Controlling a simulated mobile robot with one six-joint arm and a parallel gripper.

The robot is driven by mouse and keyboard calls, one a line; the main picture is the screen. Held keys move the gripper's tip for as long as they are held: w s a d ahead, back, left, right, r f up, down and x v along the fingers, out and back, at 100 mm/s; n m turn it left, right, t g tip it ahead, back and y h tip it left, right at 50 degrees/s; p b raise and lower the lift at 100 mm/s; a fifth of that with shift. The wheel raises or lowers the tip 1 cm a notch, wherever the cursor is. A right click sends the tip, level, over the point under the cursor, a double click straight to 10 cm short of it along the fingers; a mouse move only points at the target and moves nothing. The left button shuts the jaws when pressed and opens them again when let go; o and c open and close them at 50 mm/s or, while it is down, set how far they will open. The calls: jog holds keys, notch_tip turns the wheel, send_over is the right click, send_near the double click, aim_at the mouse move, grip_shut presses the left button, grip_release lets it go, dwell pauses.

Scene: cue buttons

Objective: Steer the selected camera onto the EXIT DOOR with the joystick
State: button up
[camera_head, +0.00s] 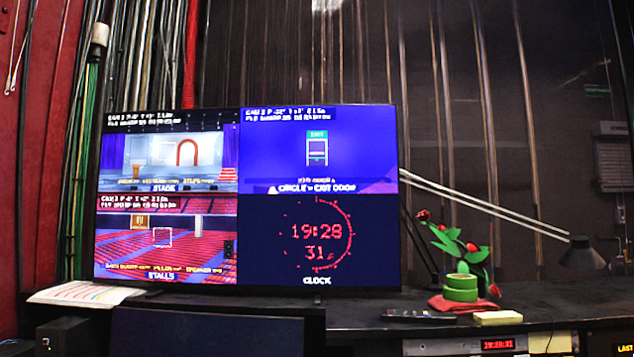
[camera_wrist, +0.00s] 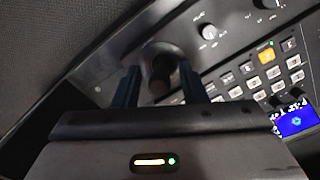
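The monitor's upper right pane in the head view shows the EXIT DOOR (camera_head: 317,150), a pale frame under a green sign, about mid-pane on blue. Its caption reads like "CIRCLE > EXIT DOOR". In the wrist view, the joystick (camera_wrist: 161,72), a dark stick on a dark round base, stands between the two blue fingers of my gripper (camera_wrist: 160,76). The fingers look spread, with a gap on each side of the stick. The joystick's lower part is hidden behind my gripper. My gripper does not show in the head view.
The monitor (camera_head: 237,195) also shows stage, stalls and clock panes. In the wrist view, the panel holds a lit orange button (camera_wrist: 267,56), several white keys, a knob (camera_wrist: 209,32) and a small blue screen (camera_wrist: 295,121). A plant and green tape (camera_head: 461,288) stand right of the monitor.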

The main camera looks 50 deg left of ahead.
jog(key=shift+r+p, duration=2.3)
jog(key=shift+r, duration=1.35)
jog(key=shift+s+d+r, duration=0.1)
jog(key=shift+d+r, duration=0.05)
jog(key=shift+r, duration=0.25)
jog(key=s+d+r+m+t, duration=0.1)
jog(key=s+d+r, duration=0.3)
jog(key=s+r, duration=0.4)
jog(key=s+d+r+m+t, duration=0.1)
jog(key=s+d+r+m, duration=0.2)
jog(key=s+r, duration=0.6)
jog(key=s+d, duration=0.2)
jog(key=s, duration=0.1)
jog(key=shift+s+d+r+t, duration=0.15)
jog(key=shift+s+d+t, duration=0.05)
jog(key=shift+d+t, duration=0.1)
